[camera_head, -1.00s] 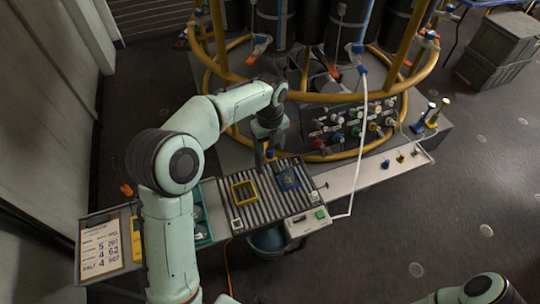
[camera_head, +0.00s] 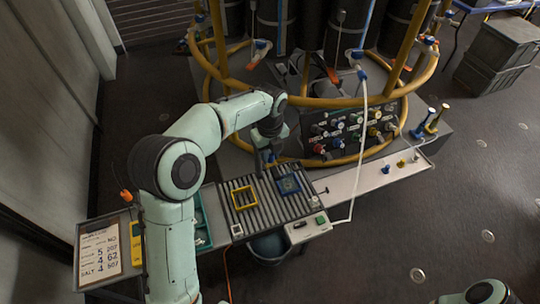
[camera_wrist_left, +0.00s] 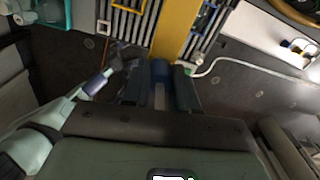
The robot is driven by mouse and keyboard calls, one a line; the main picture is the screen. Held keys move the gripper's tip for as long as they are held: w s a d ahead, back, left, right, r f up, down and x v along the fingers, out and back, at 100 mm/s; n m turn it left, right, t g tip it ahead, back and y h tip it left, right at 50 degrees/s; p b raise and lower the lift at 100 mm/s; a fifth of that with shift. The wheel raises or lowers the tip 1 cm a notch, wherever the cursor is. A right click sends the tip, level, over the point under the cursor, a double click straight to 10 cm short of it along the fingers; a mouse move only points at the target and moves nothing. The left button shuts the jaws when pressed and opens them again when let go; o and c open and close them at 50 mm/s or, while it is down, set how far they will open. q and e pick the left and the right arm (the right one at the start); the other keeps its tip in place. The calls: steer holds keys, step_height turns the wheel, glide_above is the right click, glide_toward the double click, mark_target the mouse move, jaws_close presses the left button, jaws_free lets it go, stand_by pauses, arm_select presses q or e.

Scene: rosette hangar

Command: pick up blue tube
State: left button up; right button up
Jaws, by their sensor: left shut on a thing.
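The blue tube shows in the left wrist view (camera_wrist_left: 160,72) as a blue piece between the dark fingers of my left gripper (camera_wrist_left: 158,92). In the head view my left gripper (camera_head: 268,154) points down above the far edge of the ribbed tray (camera_head: 262,212), with a small bit of blue at its tip. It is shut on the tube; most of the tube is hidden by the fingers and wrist. My right gripper is out of view; only a piece of my right arm shows at the lower right.
A yellow square frame (camera_head: 244,198) and a blue square frame (camera_head: 288,185) lie on the ribbed tray. A panel of coloured knobs (camera_head: 350,131) and a thick yellow ring rail (camera_head: 330,160) stand close behind. A white ledge (camera_head: 365,180) carries small pegs. Open floor lies at the right.

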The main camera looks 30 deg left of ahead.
arm_select(q)
step_height(320, 180, up, 32)
steer(key=p, duration=0.5)
steer(key=shift+p, duration=0.35)
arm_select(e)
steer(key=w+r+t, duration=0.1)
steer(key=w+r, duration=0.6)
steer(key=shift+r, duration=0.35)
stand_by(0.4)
